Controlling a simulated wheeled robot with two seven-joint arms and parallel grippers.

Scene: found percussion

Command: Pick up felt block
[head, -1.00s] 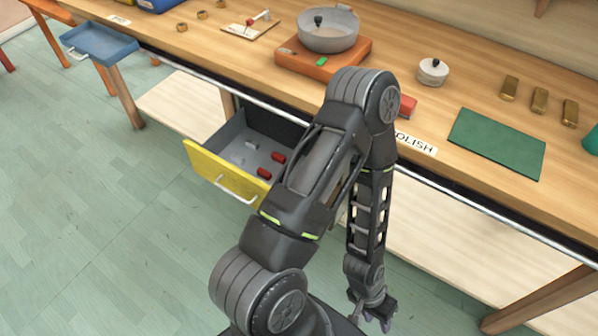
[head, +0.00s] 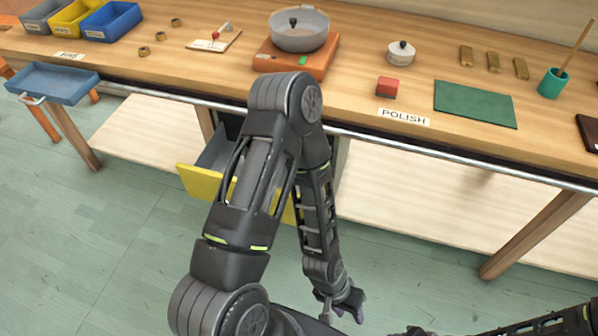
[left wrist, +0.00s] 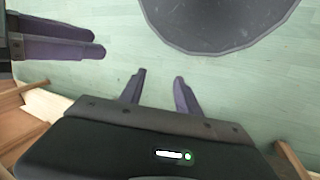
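A small red block with a dark lower part, which looks like the felt block (head: 387,87), lies on the workbench in the head view. It sits behind the POLISH label and left of the green mat. My left gripper (head: 345,310) hangs low in front of the bench, far below and apart from the block. In the left wrist view the left gripper's fingers (left wrist: 161,80) are spread with nothing between them. My right arm enters at the head view's lower right. Purple fingers that look like my right gripper (left wrist: 70,38) show at the left wrist view's upper left; their opening is unclear.
The green mat (head: 475,104), a lidded white pot (head: 401,54), brass bars (head: 493,62) and a teal cup (head: 553,83) surround the block. An orange scale (head: 296,60) with a pan stands left. An open yellow-fronted drawer (head: 200,183) sticks out below the bench, partly behind my left arm.

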